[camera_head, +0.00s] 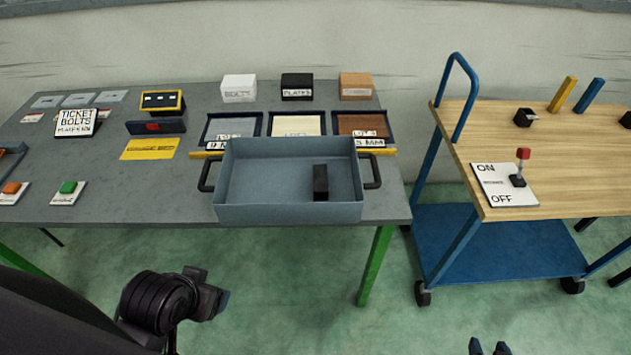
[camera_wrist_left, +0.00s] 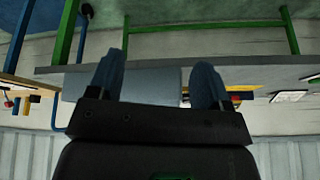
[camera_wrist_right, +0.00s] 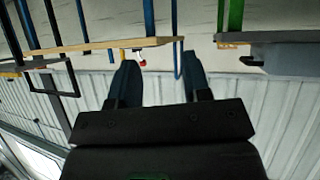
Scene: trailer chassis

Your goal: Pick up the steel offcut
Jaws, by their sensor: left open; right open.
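A dark rectangular block (camera_head: 320,182), which looks like the steel offcut, is inside the blue-grey tray (camera_head: 290,212) near its right end. The tray has black side handles and sits at the table's front edge. My right gripper (camera_head: 489,347) shows only its fingertips at the bottom edge, well below and right of the tray. In the right wrist view my right gripper (camera_wrist_right: 158,80) is open and empty. My left gripper (camera_wrist_left: 160,82) is open and empty in the left wrist view; in the head view its arm is at lower left, short of the table.
The grey table (camera_head: 170,205) holds a ticket sign (camera_head: 76,123), buttons, labelled boxes and small bins (camera_head: 297,124) behind the tray. A wood-topped blue cart (camera_head: 560,150) with an ON/OFF lever panel (camera_head: 504,185) stands right. Green floor lies in front.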

